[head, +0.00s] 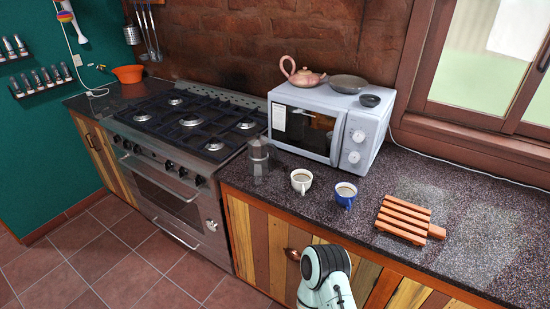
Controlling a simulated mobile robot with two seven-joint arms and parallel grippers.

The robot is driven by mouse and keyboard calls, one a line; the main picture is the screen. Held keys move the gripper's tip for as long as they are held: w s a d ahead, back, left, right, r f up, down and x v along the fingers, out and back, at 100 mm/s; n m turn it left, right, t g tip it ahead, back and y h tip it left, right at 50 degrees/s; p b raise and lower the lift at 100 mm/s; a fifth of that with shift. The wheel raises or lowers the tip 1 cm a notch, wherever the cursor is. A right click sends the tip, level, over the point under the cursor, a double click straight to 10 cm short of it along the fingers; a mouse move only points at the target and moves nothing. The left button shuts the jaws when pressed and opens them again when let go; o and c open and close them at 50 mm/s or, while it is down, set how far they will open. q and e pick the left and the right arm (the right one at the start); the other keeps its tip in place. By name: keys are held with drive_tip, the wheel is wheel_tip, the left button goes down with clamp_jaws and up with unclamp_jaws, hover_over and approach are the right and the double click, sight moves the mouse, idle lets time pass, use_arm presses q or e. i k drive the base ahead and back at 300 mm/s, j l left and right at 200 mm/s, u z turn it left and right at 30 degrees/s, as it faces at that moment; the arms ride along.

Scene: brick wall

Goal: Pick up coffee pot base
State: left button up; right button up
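A grey metal coffee pot (258,157) stands upright at the left end of the dark speckled counter, close to the right edge of the stove and in front of the microwave. Its lower part looks like the base, but at this size I cannot tell where the base ends and any upper part begins. Neither of my grippers shows in the head view. Only a rounded pale link of one of my arms shows at the bottom middle, in front of the cabinet doors.
A white cup (301,181) and a blue cup (346,195) stand right of the pot. A wooden trivet (406,220) lies further right. The microwave (330,125) is behind, the stove (188,125) left. The counter's right part (480,240) is clear.

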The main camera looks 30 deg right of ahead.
sight(256, 170)
drive_tip(key=i+j+z, duration=0.65)
drive_tip(key=z, duration=0.25)
drive_tip(key=j, duration=0.1)
